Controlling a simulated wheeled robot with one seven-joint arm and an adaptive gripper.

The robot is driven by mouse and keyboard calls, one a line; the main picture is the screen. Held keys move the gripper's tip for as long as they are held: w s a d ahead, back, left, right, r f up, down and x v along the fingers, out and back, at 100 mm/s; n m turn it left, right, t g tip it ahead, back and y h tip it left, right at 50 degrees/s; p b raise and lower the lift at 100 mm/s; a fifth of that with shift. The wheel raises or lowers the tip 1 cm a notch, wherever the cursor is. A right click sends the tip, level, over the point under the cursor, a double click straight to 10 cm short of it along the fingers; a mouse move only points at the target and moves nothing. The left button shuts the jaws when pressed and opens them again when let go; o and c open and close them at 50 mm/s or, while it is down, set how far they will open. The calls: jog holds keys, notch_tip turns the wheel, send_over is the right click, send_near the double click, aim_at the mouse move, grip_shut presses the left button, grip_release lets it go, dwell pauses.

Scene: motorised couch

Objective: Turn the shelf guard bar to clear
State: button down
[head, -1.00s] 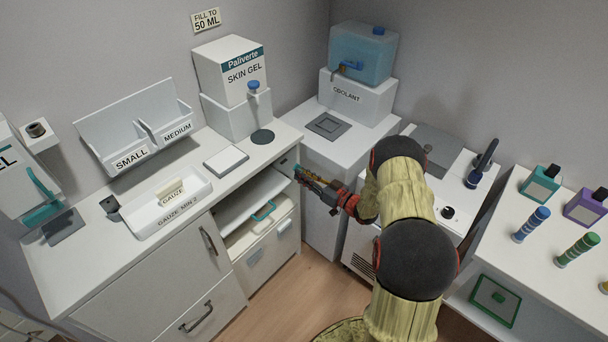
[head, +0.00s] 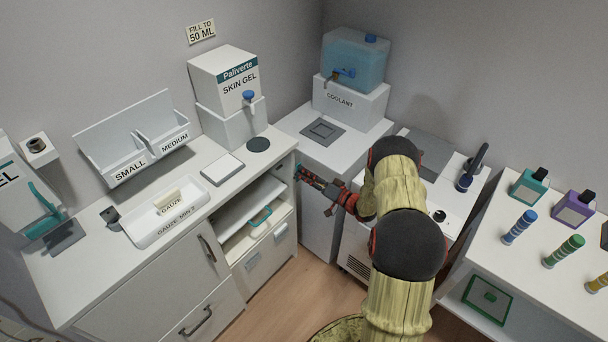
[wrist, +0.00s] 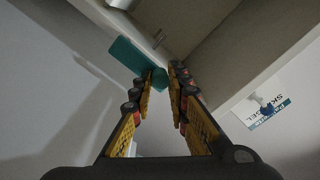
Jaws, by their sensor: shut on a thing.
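The shelf guard bar shows as a teal piece (wrist: 127,58) in the wrist view, beside the pale cabinet edge. My gripper (wrist: 162,78) is shut on its near end, and the fingers hide part of it. In the head view my gripper (head: 303,174) is at the right front edge of the cabinet, beside the open shelf bay. Only a small bit of teal shows at the fingertips there. The bay holds a white sloping shelf (head: 250,205), with a teal handle-like loop (head: 260,217) below it.
The white counter (head: 225,190) above the bay carries a gauze tray (head: 150,228) and a skin gel box (head: 225,80). A coolant stand (head: 350,105) is behind my gripper. A side table (head: 560,235) with bottles is at the right. Wood floor is clear in front.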

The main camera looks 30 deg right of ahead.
dwell(0.4)
jog(key=c, duration=1.7)
grip_release()
jog(key=v, duration=1.2)
jog(key=shift+f, duration=0.1)
